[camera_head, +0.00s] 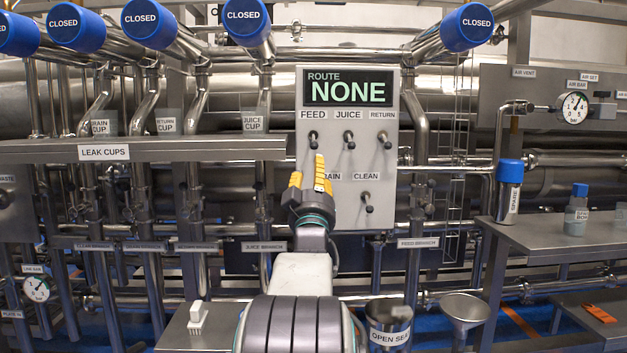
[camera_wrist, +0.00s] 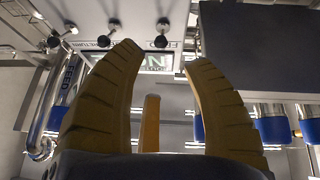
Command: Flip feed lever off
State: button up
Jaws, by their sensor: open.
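The feed lever (camera_head: 314,140) is a small dark-knobbed lever on the grey panel (camera_head: 342,215), under the FEED label. It slants like the juice lever (camera_head: 349,140) and return lever (camera_head: 383,139). The route display (camera_head: 346,92) reads NONE. My gripper (camera_head: 308,172), with yellow fingers, is just below the feed lever in the head view. Its fingers (camera_wrist: 160,75) are spread and empty in the wrist view, which looks upside down. Several dark knobs show beyond the fingertips there, apart from them as far as I can tell. The drain lever is hidden behind my gripper.
The clean lever (camera_head: 367,203) sits low on the panel's right. The leak-cups shelf (camera_head: 200,150) juts out at left. Blue CLOSED caps (camera_head: 467,27) hang above. A right-hand bench (camera_head: 545,240) holds bottles. A funnel (camera_head: 464,308) stands below.

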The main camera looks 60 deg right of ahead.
jog(key=shift+s+a+f, duration=0.25)
jog(key=shift+a+f, duration=0.05)
jog(key=shift+a, duration=0.2)
dwell(0.5)
jog(key=w+a+r+n+t+y+p, duration=0.1)
jog(key=w+a+r+n+y+p, duration=0.1)
jog(key=w+a+y+p, duration=0.5)
jog(key=w+a+r+n+t+y+p, duration=0.1)
jog(key=w+a+r+n+y+p, duration=0.3)
jog(key=a+p, duration=0.6)
jog(key=a+f+g+y+p, duration=0.1)
jog(key=a+f+y+p, duration=0.15)
jog(key=a+p, duration=0.55)
jog(key=s+a+r+n+g+y+p, duration=0.1)
jog(key=s+a+g+y+p, duration=0.15)
jog(key=a+p, duration=0.4)
jog(key=s+a+r+n+g+y+p, duration=0.1)
jog(key=s+a+g+y+p, duration=0.2)
jog(key=a, duration=0.7)
jog(key=s+a+n+g+y+p, duration=0.1)
jog(key=s+a+p, duration=0.2)
jog(key=s, duration=0.3)
jog(key=s+a+r+g+y+p, duration=0.1)
jog(key=s+a+g+p, duration=0.1)
jog(key=s, duration=0.5)
jog(key=a+p, duration=0.1)
jog(key=p, duration=0.1)
jog(key=shift+s+a+n+p, duration=0.15)
jog(key=shift+a+n+p, duration=0.15)
jog(key=shift+n+p, duration=0.1)
